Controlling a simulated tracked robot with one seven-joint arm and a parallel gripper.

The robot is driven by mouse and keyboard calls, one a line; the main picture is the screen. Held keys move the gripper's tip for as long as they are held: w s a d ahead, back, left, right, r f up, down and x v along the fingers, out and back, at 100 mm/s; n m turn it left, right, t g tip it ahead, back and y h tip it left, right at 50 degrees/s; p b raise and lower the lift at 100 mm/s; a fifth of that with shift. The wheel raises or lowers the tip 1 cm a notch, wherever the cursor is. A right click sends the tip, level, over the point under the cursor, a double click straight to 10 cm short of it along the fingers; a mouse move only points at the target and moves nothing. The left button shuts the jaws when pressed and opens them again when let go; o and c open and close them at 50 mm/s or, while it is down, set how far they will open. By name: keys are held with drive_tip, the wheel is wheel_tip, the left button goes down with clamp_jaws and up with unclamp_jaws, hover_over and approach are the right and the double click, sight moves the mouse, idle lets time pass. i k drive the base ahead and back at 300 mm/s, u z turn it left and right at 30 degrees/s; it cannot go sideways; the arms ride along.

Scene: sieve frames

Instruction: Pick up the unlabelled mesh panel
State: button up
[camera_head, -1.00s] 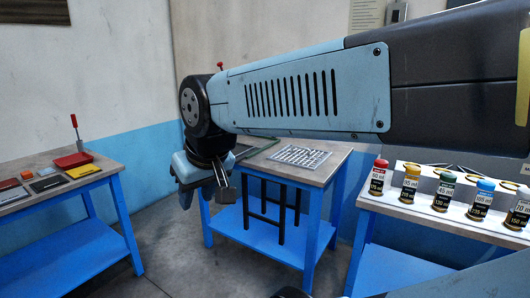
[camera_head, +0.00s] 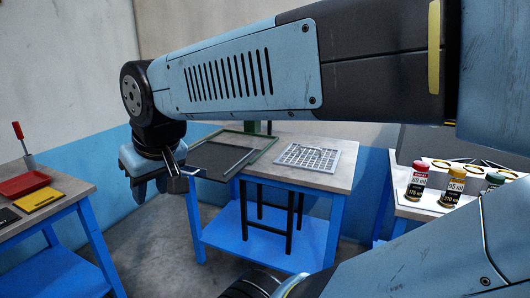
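A dark flat panel (camera_head: 214,158) with a thin pale rim shows at the left of the middle table, beside and partly over a green frame (camera_head: 262,142). Its weave and any label are too small to make out. A white lattice panel (camera_head: 307,156) lies flat on the same table, right of the frame. My gripper (camera_head: 160,184) points down at the left, and in the picture its right side lies close to the dark panel's left corner. Whether they touch, and how far its fingers are apart, I cannot tell.
The middle table (camera_head: 340,177) has bare top around the lattice panel. At left, a table holds a red tray (camera_head: 25,184) and a yellow panel (camera_head: 40,199). At right, a rack (camera_head: 398,203) carries labelled bottles (camera_head: 417,180). My arm crosses the upper view.

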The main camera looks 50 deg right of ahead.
sight(310, 152)
drive_tip(key=u, duration=0.1)
drive_tip(key=i, duration=0.9)
drive_tip(key=z, duration=2.3)
drive_tip(key=i, duration=1)
drive_tip(key=u, duration=0.2)
drive_tip(key=k, duration=0.9)
drive_tip(key=z, duration=0.15)
